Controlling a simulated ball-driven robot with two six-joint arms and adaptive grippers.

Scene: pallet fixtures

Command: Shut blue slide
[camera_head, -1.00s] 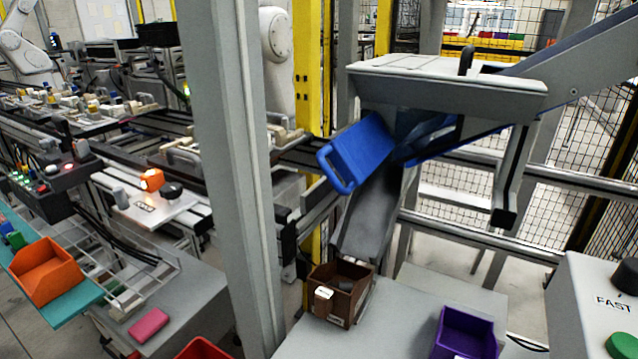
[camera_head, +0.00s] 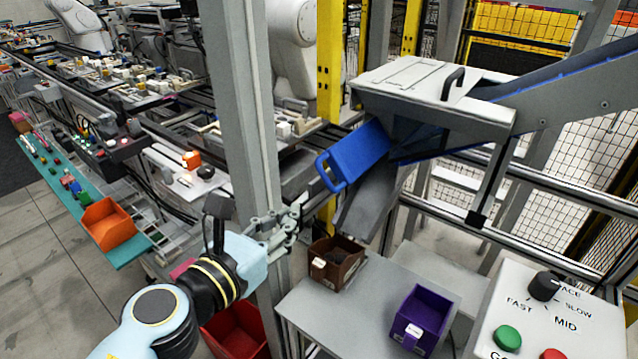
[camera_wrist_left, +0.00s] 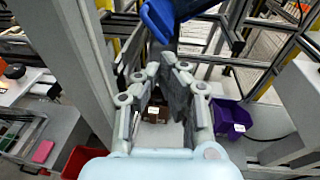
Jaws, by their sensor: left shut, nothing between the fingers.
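The blue slide (camera_head: 355,156), a tilted blue panel with a loop handle at its lower left end, sticks out from under the grey hopper (camera_head: 440,100). It lies above the sloping grey chute (camera_head: 370,205). The slide also shows at the top of the left wrist view (camera_wrist_left: 160,20), partly cut off by the frame. My left gripper (camera_head: 292,218) is shut and empty, in front of the grey post, below and left of the slide's handle and apart from it. Its fingers also show in the left wrist view (camera_wrist_left: 168,66). My right gripper is not in view.
A thick grey post (camera_head: 243,110) stands close beside my left gripper. A brown box (camera_head: 350,268) sits below the chute, with a purple bin (camera_head: 440,308) to its right. A red bin (camera_head: 225,335) is below my arm. A control box (camera_head: 540,325) stands at the lower right.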

